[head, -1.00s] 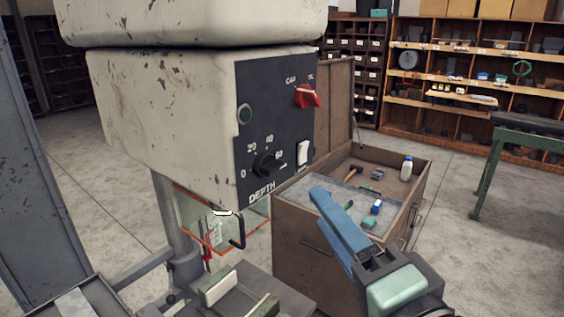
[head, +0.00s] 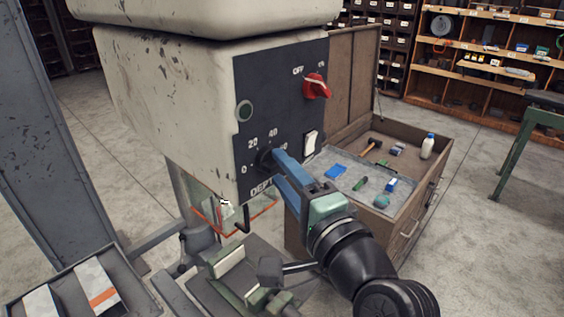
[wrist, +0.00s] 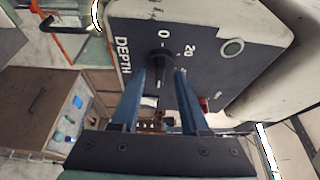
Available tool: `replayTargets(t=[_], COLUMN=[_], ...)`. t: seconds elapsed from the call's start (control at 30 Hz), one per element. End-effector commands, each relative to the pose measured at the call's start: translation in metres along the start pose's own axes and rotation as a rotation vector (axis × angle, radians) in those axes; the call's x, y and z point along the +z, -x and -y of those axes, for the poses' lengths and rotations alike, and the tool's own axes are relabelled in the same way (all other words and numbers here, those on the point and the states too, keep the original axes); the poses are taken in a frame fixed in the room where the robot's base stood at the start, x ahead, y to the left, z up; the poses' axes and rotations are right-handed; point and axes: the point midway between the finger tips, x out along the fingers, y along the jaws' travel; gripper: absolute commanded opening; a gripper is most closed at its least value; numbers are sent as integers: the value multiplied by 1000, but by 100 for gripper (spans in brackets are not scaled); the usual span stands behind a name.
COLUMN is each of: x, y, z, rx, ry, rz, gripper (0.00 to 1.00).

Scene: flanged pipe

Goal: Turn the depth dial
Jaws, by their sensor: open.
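The depth dial (head: 265,160) is a black knob low on the dark control panel (head: 280,100) of a worn cream machine. Numbers stand around it and the word DEPTH is below it, partly hidden by my gripper. My gripper (head: 278,158) has blue fingers and reaches the dial from the lower right. In the wrist view, the dial (wrist: 160,57) shows between the two open fingertips (wrist: 161,70), one on each side. I cannot tell whether the fingers touch it.
A red switch (head: 316,86), a white rocker switch (head: 311,144) and a green button (head: 245,110) share the panel. An open wooden tool chest (head: 400,205) stands to the right. A clear guard with red edging (head: 208,222) hangs below the machine.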

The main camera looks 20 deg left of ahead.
Motion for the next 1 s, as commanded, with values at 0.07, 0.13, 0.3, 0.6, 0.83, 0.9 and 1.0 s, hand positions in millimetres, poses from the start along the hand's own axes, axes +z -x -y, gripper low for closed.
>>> replayTargets(t=[0.07,0.13,0.3,0.6,0.83,0.9,1.0], x=[1,1,1,0,0,0,0], y=[-6,-8,-9,-8,-8,-8,-8], z=[1,0,0,0,0,0,-1], rx=[1,0,-1,0,0,0,-2], ry=[0,0,1,1,1,1,4], rz=[3,2,1,1,1,0,0], gripper=[45,45,45,7,0,0,0])
